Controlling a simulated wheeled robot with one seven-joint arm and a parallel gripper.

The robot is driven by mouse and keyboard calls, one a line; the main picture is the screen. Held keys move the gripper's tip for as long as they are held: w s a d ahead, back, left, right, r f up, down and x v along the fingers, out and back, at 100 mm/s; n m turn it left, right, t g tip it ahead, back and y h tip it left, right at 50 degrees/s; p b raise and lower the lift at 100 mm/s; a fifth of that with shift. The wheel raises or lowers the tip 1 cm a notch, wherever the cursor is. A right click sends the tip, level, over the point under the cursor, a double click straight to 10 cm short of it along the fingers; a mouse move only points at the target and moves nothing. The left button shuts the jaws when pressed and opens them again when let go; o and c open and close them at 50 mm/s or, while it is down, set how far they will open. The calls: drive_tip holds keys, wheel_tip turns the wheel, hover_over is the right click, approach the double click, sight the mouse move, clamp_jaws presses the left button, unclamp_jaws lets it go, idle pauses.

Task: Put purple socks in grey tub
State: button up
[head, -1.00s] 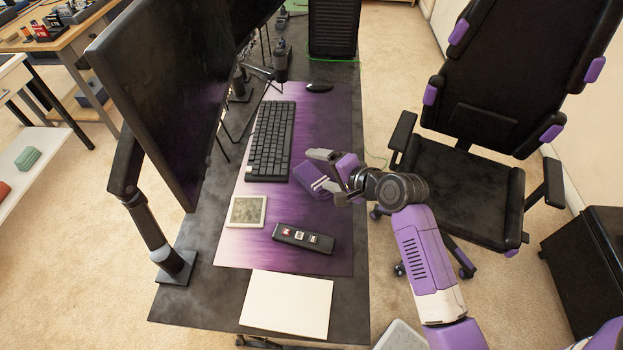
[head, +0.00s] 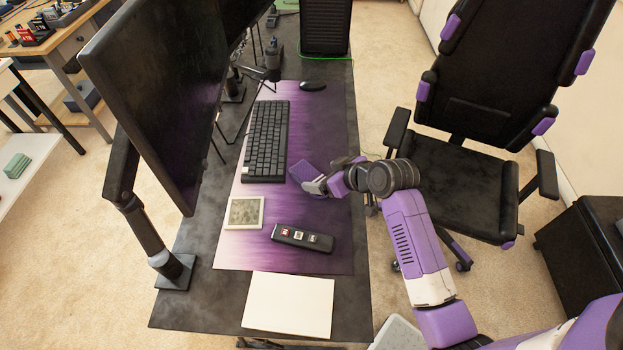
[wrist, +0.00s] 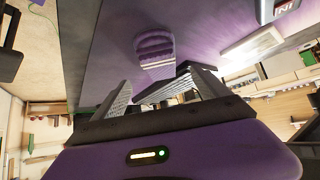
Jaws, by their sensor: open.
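The folded purple socks (head: 303,171) lie on the purple desk mat, just right of the keyboard. In the wrist view the socks (wrist: 153,43), with pale stripes at one end, are ahead of my fingers, roughly centred between them. My gripper (head: 320,179) is open, low over the mat at the socks' right side, and partly covers them in the head view. In the wrist view my gripper (wrist: 160,88) has its two fingers spread with nothing held between them. A light grey object (head: 398,333) at the bottom edge is cut off; I cannot tell whether it is the grey tub.
The black keyboard (head: 266,141) is close on the left, with a monitor (head: 155,95) beyond it. A black remote-like device (head: 302,238), small framed panel (head: 244,212) and white pad (head: 288,303) lie nearer. A black chair (head: 465,185) stands right of the desk.

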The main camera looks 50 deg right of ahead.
sight(312, 176)
drive_tip(key=x, duration=0.6)
drive_tip(key=shift+w+a+f, duration=0.1)
drive_tip(key=shift+w+f, duration=0.05)
drive_tip(key=shift+f, duration=0.2)
drive_tip(key=shift+c, duration=0.2)
drive_tip(key=shift+r, duration=0.1)
drive_tip(key=c, duration=1.6)
